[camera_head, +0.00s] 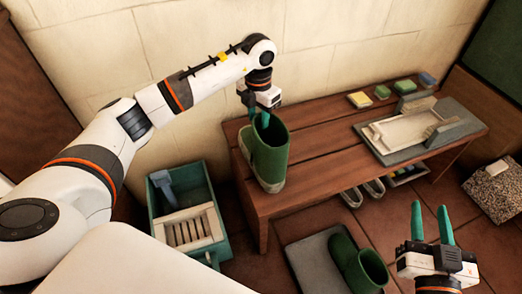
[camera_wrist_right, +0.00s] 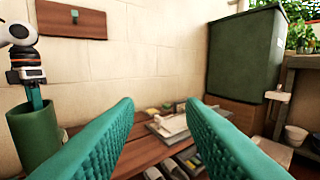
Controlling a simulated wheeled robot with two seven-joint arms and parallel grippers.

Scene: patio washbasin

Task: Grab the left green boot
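One green boot (camera_head: 268,158) stands upright on the left end of the wooden bench. It also shows at the left edge of the right wrist view (camera_wrist_right: 36,135). My left gripper (camera_head: 259,119) points down at the boot's open top, its teal fingers at the rim. One finger appears to reach into the opening; whether they press on the boot wall is hidden. A second green boot (camera_head: 358,266) is on the floor, at the grey mat. My right gripper (camera_head: 432,224) is open and empty, right of the floor boot and in front of the bench.
The bench (camera_head: 318,142) carries a grey tray (camera_head: 462,128) and several small coloured blocks at the back. A teal crate (camera_head: 215,188) with a brush-like item stands left of the bench. Shoes (camera_head: 352,196) lie beneath it. A speckled block (camera_head: 497,188) is at right.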

